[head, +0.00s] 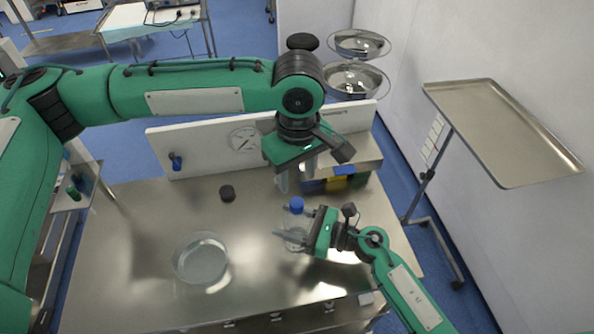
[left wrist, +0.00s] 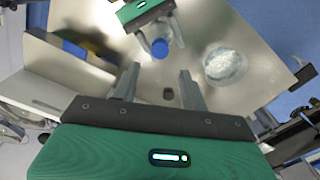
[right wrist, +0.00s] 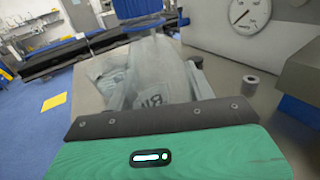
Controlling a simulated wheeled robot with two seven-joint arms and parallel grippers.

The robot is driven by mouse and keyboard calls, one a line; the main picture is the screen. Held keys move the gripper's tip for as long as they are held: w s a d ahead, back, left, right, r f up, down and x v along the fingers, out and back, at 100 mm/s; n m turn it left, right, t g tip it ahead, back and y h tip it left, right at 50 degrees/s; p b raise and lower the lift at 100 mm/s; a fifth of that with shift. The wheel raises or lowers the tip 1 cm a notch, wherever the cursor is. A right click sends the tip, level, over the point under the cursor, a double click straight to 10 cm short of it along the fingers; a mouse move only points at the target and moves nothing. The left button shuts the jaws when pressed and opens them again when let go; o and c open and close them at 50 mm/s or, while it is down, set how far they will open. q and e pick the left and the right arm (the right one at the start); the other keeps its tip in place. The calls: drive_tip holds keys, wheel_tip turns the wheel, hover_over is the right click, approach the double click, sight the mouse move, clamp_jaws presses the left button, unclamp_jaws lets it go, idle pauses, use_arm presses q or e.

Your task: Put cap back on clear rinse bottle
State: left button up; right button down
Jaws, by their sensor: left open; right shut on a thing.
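The clear rinse bottle (head: 295,241) stands upright near the table's right side, its lettered body filling the space between the fingers in the right wrist view (right wrist: 150,85). A blue cap (head: 297,204) sits at the bottle's top; it also shows in the left wrist view (left wrist: 160,48). I cannot tell whether it is fully seated. My right gripper (head: 282,221) is shut on the bottle's body from the right. My left gripper (head: 296,183) is open and empty, pointing down, above and slightly behind the blue cap.
A small dark cylinder (head: 227,193) stands on the metal table (head: 140,230). A round glass dish (head: 201,259) is at front left. Blue, yellow and dark bins (head: 337,184) and a white panel with a gauge (head: 205,149) stand behind.

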sight(296, 203)
use_arm(q)
drive_tip(key=shift+f, duration=4.05)
